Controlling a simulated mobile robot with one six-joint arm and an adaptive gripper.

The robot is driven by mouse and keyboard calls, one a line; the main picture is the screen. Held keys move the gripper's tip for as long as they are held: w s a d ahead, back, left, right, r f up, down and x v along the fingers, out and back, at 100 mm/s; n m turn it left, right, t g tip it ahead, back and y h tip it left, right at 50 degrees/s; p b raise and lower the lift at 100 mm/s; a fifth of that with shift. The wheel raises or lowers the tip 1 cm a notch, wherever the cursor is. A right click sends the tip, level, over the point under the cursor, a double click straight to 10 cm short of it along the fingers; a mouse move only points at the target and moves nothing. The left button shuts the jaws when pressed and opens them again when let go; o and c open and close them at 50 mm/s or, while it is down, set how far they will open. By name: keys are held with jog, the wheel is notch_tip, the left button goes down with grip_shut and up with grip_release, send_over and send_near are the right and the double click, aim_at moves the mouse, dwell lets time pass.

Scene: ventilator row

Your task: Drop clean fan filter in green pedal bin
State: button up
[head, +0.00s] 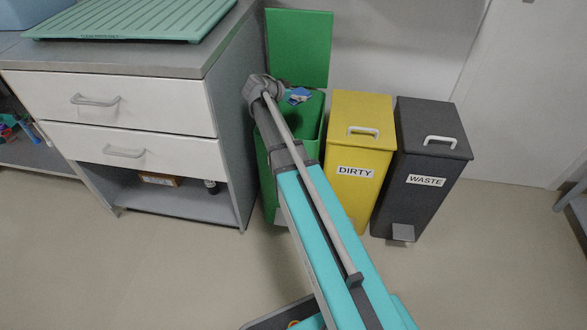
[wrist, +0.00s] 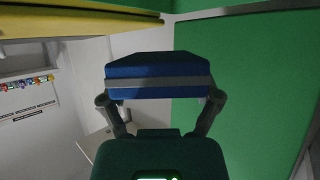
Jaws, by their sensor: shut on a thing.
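The green pedal bin (head: 310,125) stands beside the cabinet with its lid (head: 300,48) raised upright behind it. My arm reaches over the bin's mouth. My gripper (wrist: 160,98) is shut on the fan filter, a blue block with a grey band (wrist: 157,68), gripped at both ends. In the head view the blue filter (head: 298,95) shows small at the bin's opening; I cannot tell its exact height against the rim. A large green surface (wrist: 240,85) fills the right of the wrist view.
A yellow bin labelled DIRTY (head: 360,135) stands right of the green bin, then a dark grey bin labelled WASTE (head: 432,150); both are closed. A drawer cabinet (head: 165,105) with a green ribbed tray (head: 140,20) is on the left. The front floor is clear apart from me.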

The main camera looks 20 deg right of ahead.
jog(key=shift+f, duration=0.2)
jog(key=shift+f+b, duration=2.85)
jog(key=shift+b, duration=0.15)
jog(key=o, duration=0.7)
jog(key=shift+r, duration=0.2)
